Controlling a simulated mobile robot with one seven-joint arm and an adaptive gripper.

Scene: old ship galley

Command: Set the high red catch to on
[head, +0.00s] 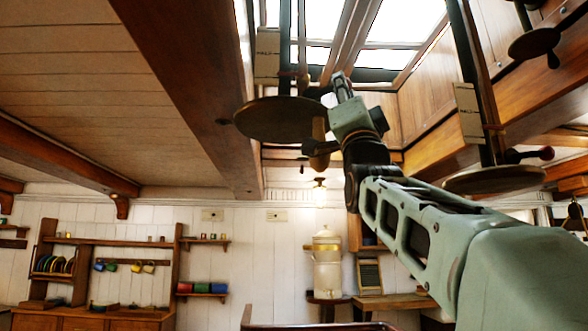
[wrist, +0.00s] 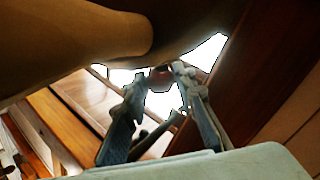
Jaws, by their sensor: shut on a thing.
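My gripper (head: 341,82) is raised high by the skylight in the head view, beside a round dark disc (head: 277,119) on an upright rod. In the wrist view my gripper (wrist: 160,76) has its two fingers on either side of a small dark red knob (wrist: 160,83), the end of the high red catch, and is shut on it. The catch's lever and pivot are mostly hidden behind the gripper and the disc. I cannot tell its setting. A brown rounded part (wrist: 90,35) fills the upper left of the wrist view, close to the fingers.
A wooden beam (head: 185,75) runs close left of the disc. A third disc (head: 535,43) hangs at upper right. Shelves and a white urn (head: 327,262) stand along the far wall.

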